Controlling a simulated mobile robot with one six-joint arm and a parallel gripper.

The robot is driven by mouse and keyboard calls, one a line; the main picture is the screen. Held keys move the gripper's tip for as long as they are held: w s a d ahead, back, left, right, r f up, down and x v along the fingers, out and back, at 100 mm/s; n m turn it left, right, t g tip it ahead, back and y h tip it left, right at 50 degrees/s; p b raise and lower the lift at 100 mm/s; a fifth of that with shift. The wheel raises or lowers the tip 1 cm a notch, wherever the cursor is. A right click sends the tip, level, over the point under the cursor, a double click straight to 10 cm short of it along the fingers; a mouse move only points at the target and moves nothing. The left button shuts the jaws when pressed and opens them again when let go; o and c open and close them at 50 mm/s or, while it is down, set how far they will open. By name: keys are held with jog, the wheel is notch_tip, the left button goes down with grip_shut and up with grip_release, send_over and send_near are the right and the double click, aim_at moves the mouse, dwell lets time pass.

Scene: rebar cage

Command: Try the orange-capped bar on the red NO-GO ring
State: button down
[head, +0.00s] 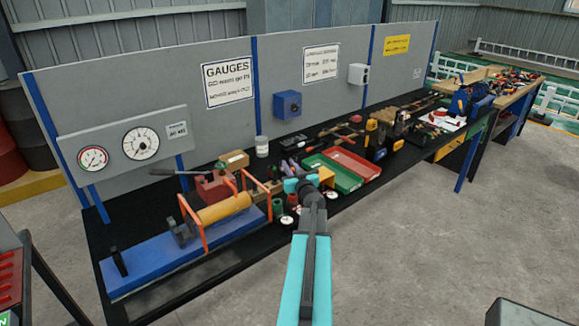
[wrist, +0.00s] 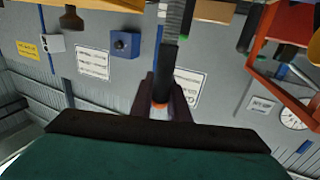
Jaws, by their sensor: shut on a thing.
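My gripper (wrist: 164,97) is shut on a bar (wrist: 175,18) in the wrist view, which looks upside down. The bar is ribbed grey with a black section near the jaws, and a bit of orange (wrist: 160,105) shows between the fingers. The bar's far end runs out of the frame. In the head view my gripper (head: 309,188) is over the front part of the bench, and the arm hides some of what lies below. Small round pieces stand beside it, one dark red (head: 292,201) and one green (head: 278,207). I cannot tell which is the NO-GO ring.
The black bench (head: 185,275) carries a blue-based machine (head: 150,262) with a yellow cylinder (head: 223,208) and orange frames left of my gripper. A green tray (head: 333,174) and a red tray (head: 356,166) lie just beyond it. A grey panel (head: 225,125) backs the bench.

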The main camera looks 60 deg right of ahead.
notch_tip(320, 180, down, 6)
jog(key=b, duration=0.3)
jog(key=shift+f, duration=0.2)
dwell(2.6)
jog(key=c, duration=1.6)
grip_release()
jog(key=shift+s, duration=0.15)
jog(key=shift+b+v, duration=1.85)
jog(key=shift+v, duration=5)
